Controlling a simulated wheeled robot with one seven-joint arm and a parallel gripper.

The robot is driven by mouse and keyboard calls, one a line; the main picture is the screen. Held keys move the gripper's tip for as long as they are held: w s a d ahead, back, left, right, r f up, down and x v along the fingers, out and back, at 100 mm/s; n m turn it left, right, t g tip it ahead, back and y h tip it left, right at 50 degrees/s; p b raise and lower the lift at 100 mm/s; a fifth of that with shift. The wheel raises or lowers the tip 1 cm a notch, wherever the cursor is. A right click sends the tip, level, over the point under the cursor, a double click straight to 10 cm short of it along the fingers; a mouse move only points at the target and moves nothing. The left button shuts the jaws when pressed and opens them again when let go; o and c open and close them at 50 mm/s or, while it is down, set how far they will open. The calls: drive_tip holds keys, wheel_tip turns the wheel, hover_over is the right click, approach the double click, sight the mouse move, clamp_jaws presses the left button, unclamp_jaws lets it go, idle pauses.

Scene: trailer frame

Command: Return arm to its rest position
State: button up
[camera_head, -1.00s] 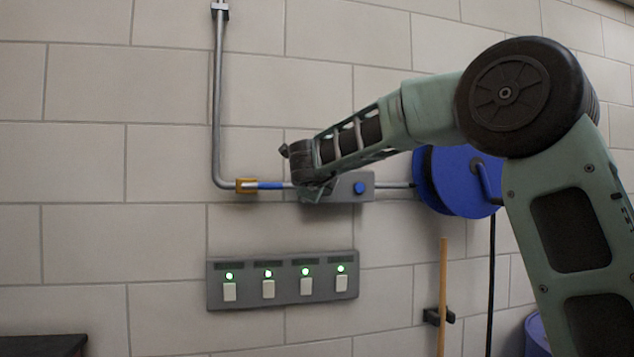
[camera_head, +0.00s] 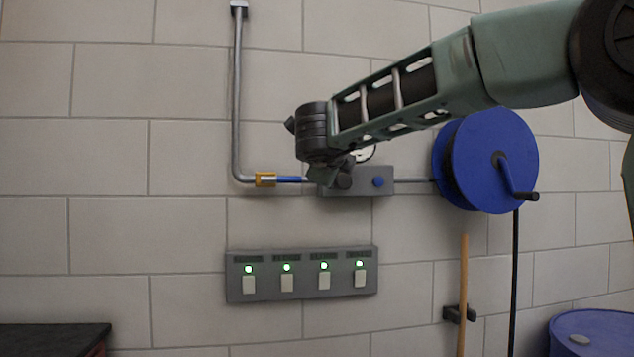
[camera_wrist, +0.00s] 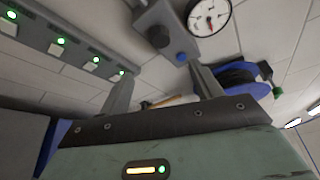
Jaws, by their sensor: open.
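My arm reaches in from the upper right of the head view. My gripper (camera_head: 330,178) hangs at its end in front of the grey wall box (camera_head: 378,182) with a blue knob, and its fingers are hard to make out there. In the wrist view my gripper (camera_wrist: 163,82) shows two fingers spread apart with nothing between them. The grey box (camera_wrist: 155,22) with its dark and blue knobs lies beyond the fingers. A round white gauge (camera_wrist: 208,14) is beside it; in the head view it is mostly hidden behind my arm.
A blue hose reel (camera_head: 485,150) is on the wall at right. A grey switch panel (camera_head: 302,288) with green lights is below the box. A pipe (camera_head: 238,100) runs down at left. A wooden pole (camera_head: 463,290), blue barrel (camera_head: 600,330) and dark counter (camera_head: 50,335) stand lower.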

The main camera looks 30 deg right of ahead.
drive_tip(key=a+f+n+t+y, duration=0.1)
drive_tip(key=a+f+n+y, duration=0.35)
drive_tip(key=a+n, duration=0.35)
drive_tip(key=a+f+n+t+y, duration=0.2)
drive_tip(key=a+f+n+y, duration=0.2)
drive_tip(key=a+n+y, duration=0.45)
drive_tip(key=s+a+f+n+g+y, duration=0.2)
drive_tip(key=s+a+f+n+g, duration=0.3)
drive_tip(key=s+a+f+n, duration=0.45)
drive_tip(key=s+a+f+n+g, duration=0.3)
drive_tip(key=s+f+n+g, duration=0.35)
drive_tip(key=s+f, duration=0.75)
drive_tip(key=s+d+f+n+g+h, duration=0.2)
drive_tip(key=s+d+f, duration=0.1)
drive_tip(key=s, duration=0.3)
drive_tip(key=s+d+f+n+g+h, duration=0.2)
drive_tip(key=s+d+f+n, duration=0.1)
drive_tip(key=s, duration=0.4)
drive_tip(key=shift+d+f+h, duration=0.4)
drive_tip(key=shift+d+f, duration=0.2)
drive_tip(key=shift+d, duration=0.5)
